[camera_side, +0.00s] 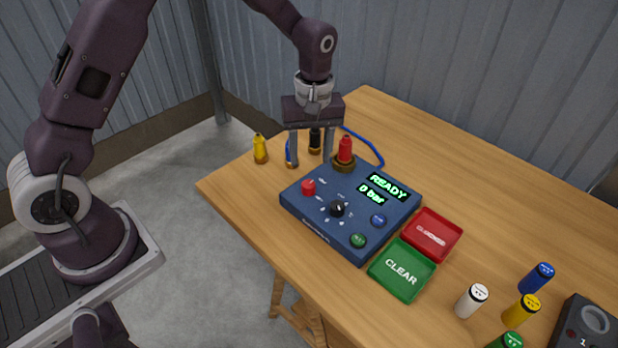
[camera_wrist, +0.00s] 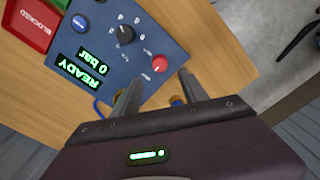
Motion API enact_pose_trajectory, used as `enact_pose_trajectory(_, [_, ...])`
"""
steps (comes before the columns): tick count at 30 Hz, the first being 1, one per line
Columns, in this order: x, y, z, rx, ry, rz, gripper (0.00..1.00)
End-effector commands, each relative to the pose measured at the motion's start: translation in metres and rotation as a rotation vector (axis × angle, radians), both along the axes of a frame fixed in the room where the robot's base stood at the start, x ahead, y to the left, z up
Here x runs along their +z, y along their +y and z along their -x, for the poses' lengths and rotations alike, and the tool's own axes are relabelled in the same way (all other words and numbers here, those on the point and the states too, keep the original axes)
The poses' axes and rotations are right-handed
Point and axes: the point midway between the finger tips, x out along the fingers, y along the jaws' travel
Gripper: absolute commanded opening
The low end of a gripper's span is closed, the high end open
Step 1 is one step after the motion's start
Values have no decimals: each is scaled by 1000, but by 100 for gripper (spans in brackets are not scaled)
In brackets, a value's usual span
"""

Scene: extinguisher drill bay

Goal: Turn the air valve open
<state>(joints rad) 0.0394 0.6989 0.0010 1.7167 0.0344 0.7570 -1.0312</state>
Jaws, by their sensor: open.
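A blue control box (camera_side: 310,219) stands on the table; no label I can read marks which part is the air valve. It carries a red knob (camera_side: 308,187), a black pointer knob (camera_side: 337,208), a blue button (camera_side: 378,220) and a green button (camera_side: 358,240). Its display (camera_side: 387,186) reads READY and 0 bar. My gripper (camera_side: 312,162) is open, fingers pointing down, near the box's back-left edge. In the wrist view the red knob (camera_wrist: 159,63) lies just beyond the fingertips (camera_wrist: 160,88), apart from them; the black knob (camera_wrist: 124,34) is farther off.
A red cylinder (camera_side: 345,149) on a brass-coloured base stands behind the box, near the fingers. A black bottle (camera_side: 315,139), a yellow bottle (camera_side: 259,149) and a blue hose (camera_side: 366,146) are close by. Red (camera_side: 433,234) and green CLEAR (camera_side: 404,270) trays sit right of the box.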

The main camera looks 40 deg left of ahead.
Motion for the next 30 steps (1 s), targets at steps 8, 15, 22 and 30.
enact_pose_trajectory(8, [-49,1,1,17,13,-1,51])
enact_pose_trajectory(15, [-77,2,2,16,10,-1,51])
enact_pose_trajectory(22, [-78,2,2,15,9,-1,51])
enact_pose_trajectory(30, [-78,2,2,15,9,-1,0])
